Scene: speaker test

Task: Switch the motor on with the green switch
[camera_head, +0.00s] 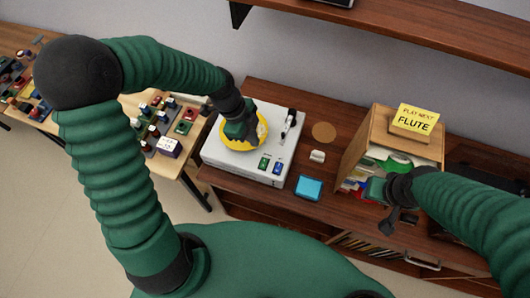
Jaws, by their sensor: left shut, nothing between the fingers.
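A pale record player (222,158) sits on the brown cabinet, with a yellow disc (262,127) on top. A green switch (264,164) is on its front right part, with a blue switch (278,168) just right of it. A tonearm (290,121) lies along its right side. My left gripper (247,138) is shut and empty, above or at the yellow disc, behind and left of the green switch. It hides part of the disc; whether it touches cannot be told. My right gripper (388,224) is in front of the wooden box, its fingers too small to read.
A wooden record box (358,145) carries a yellow FLUTE sign (415,120). A blue square (309,188), a small white block (317,156) and a round brown disc (324,132) lie between player and box. A side table at left holds several small items. A shelf (400,28) hangs above.

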